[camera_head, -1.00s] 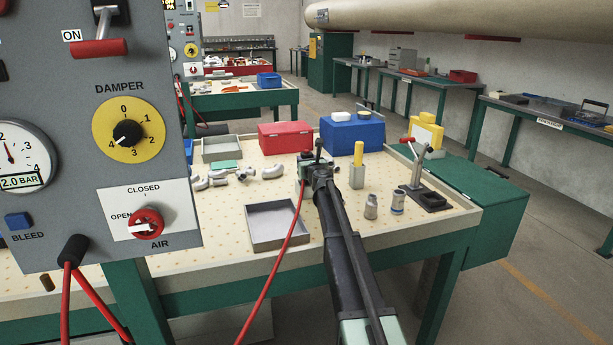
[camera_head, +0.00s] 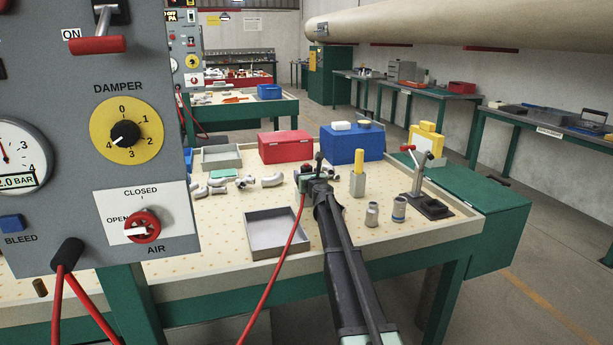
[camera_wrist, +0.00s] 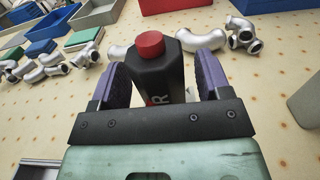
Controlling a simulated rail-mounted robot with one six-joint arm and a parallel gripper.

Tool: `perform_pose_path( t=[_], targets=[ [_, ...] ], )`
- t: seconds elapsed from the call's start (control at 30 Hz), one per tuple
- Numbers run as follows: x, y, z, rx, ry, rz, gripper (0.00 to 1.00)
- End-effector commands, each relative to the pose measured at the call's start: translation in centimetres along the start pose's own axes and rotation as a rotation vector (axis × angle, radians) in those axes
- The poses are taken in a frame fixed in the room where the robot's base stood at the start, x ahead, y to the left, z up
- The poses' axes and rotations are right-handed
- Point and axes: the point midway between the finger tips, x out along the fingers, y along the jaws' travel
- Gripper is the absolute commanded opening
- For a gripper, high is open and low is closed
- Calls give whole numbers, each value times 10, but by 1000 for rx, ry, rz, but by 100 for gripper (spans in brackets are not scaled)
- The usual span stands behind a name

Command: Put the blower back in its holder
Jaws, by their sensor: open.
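The blower (camera_wrist: 158,82) looks like a dark, faceted body with a red cap and part of a letter on its side. In the wrist view it stands between the purple pads of my gripper (camera_wrist: 160,66). The pads are apart, and gaps show on both sides of the body. In the head view my gripper (camera_head: 314,182) is low over the perforated tabletop, with a red hose (camera_head: 283,262) running down from beside it. The blower's lower part is hidden by my gripper. I cannot make out its holder or tell whether the blower sits in it.
An empty grey tray (camera_head: 276,249) lies left of my arm. Silver pipe fittings (camera_head: 219,181) lie farther left. A yellow-topped block (camera_head: 357,175), two small metal cups (camera_head: 371,214) and a lever clamp (camera_head: 418,180) stand right. Red (camera_head: 285,147) and blue (camera_head: 351,145) boxes stand behind.

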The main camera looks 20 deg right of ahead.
Motion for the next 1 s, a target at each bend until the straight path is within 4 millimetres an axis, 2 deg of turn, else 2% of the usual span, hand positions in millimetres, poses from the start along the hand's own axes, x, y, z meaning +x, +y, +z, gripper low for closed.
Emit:
perform_pose_path(
  t=[0.17, 0.43, 0.5, 0.7, 0.8, 1.0],
  targets=[
    [-22, 0, 0, 0, 0, 0, 70],
    [-80, 0, 0, 0, 0, -1, 70],
    [-73, 0, 29, 0, 0, 0, 70],
    [-72, 0, 73, 0, 0, 0, 70],
    [-72, 0, 82, 0, 0, 0, 70],
    [-72, 0, 80, 0, 0, 0, 70]
  ],
)
